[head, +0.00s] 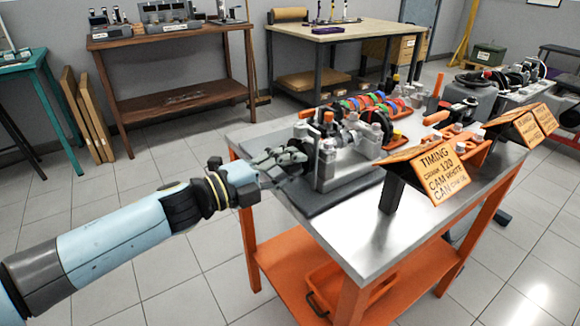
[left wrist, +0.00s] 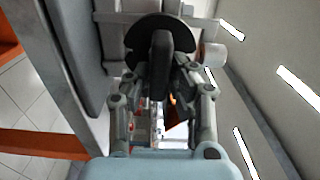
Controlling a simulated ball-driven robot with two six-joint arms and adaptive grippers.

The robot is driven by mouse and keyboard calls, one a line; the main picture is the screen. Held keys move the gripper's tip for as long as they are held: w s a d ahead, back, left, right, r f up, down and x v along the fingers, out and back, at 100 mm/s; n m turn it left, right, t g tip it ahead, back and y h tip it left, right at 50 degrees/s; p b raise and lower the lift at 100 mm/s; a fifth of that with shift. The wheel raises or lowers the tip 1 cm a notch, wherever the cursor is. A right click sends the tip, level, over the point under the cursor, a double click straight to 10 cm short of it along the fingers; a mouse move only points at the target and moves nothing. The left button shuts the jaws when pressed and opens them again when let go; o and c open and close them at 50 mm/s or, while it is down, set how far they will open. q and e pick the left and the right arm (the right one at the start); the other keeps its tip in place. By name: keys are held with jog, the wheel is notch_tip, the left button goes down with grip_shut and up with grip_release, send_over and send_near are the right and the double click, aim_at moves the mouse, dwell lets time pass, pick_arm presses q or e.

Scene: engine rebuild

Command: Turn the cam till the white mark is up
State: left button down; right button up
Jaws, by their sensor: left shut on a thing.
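My left gripper (head: 284,163) reaches in from the left to the near end of the grey engine fixture (head: 328,165) on the metal-topped bench. In the left wrist view, its two fingers (left wrist: 162,88) are shut on a dark upright grip (left wrist: 161,58). This grip stands in front of a round black disc (left wrist: 136,38), which seems to be the cam's turning end. The fingers hide part of the grip in both views. I cannot make out a white mark on the disc. My right gripper is not in view.
The bench (head: 345,237) has an orange frame and bare metal at its front. An orange sign (head: 443,174) about timing stands on it, right of the fixture. Coloured rings (head: 370,102) lie behind the fixture. An orange bin (head: 330,285) sits on the lower shelf.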

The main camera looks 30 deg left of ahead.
pick_arm(q)
jog(key=shift+a+f, duration=0.15)
jog(key=shift+f, duration=0.05)
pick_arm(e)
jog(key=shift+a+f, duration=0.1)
pick_arm(q)
jog(key=c, duration=1.4)
grip_release()
jog(key=shift+o, duration=0.7)
jog(key=shift+w+a, duration=0.1)
jog(key=shift+a, duration=0.05)
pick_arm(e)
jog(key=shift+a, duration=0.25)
pick_arm(q)
jog(key=shift+r, duration=0.1)
jog(key=shift+s, duration=0.4)
jog(key=v, duration=1.1)
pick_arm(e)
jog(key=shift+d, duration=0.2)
pick_arm(q)
jog(key=shift+s+a, duration=0.1)
